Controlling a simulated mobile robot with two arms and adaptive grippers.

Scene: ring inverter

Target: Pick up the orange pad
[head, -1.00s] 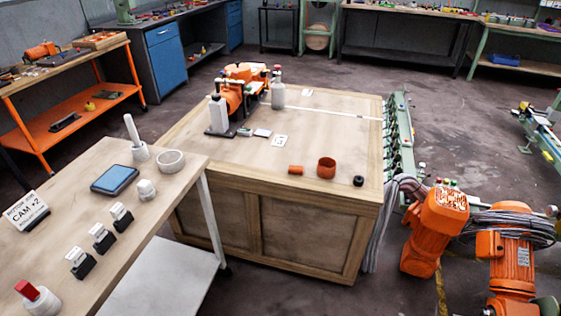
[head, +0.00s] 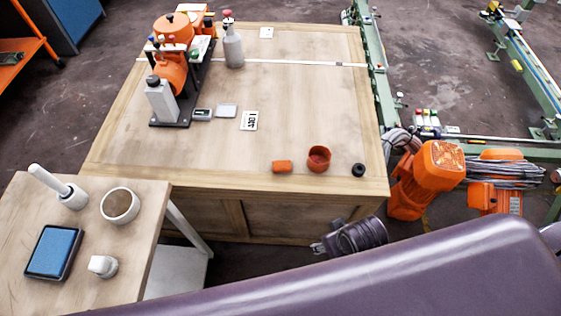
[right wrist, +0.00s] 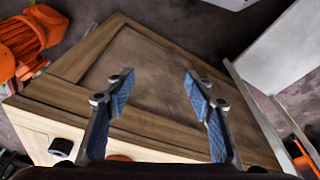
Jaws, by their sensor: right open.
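The orange pad (head: 282,166) is a small orange block lying on the wooden bench top near its front edge. An orange cup (head: 319,158) stands just right of it. My right gripper (head: 321,247) is low in front of the bench, below and apart from the pad, with my arm across the bottom of the head view. In the right wrist view its two blue-padded fingers (right wrist: 158,88) are spread with nothing between them. A sliver of orange (right wrist: 118,158) shows at the bottom there; I cannot tell whether it is pad or cup. My left gripper is out of view.
A black ring (head: 358,170) lies right of the cup. An orange machine (head: 170,75) and a grey bottle (head: 233,48) stand at the back left. A side table (head: 130,255) holds a blue ink pad (head: 54,251). The bench middle is mostly clear.

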